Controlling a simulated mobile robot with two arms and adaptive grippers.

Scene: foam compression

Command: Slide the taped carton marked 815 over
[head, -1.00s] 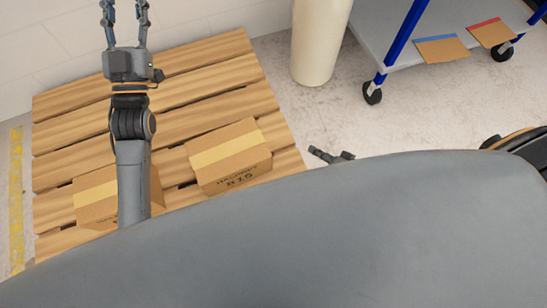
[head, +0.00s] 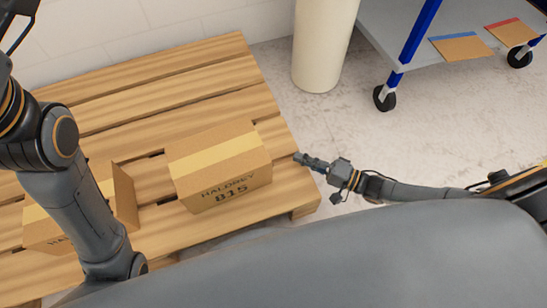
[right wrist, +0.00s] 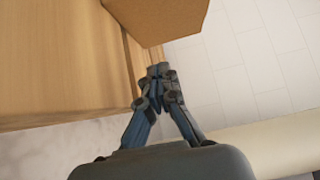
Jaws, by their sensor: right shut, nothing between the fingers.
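The taped carton marked 815 (head: 218,168) sits on the wooden pallet (head: 190,62), near its right edge, with a pale tape strip across its top. Its printed side faces me. My right gripper (head: 299,157) is shut and empty, just right of the carton, with a small gap in the head view. In the right wrist view the closed fingertips (right wrist: 158,70) are just below a brown carton corner (right wrist: 158,18); I cannot tell whether they touch. My left arm crosses the left side of the head view, and its fingers are out of frame.
A second taped carton (head: 50,228) is on the pallet at left, partly hidden by my left arm. A cream cylinder (head: 323,45) stands behind, beside a blue-legged cart (head: 420,40) on casters. Bare floor lies right of the pallet.

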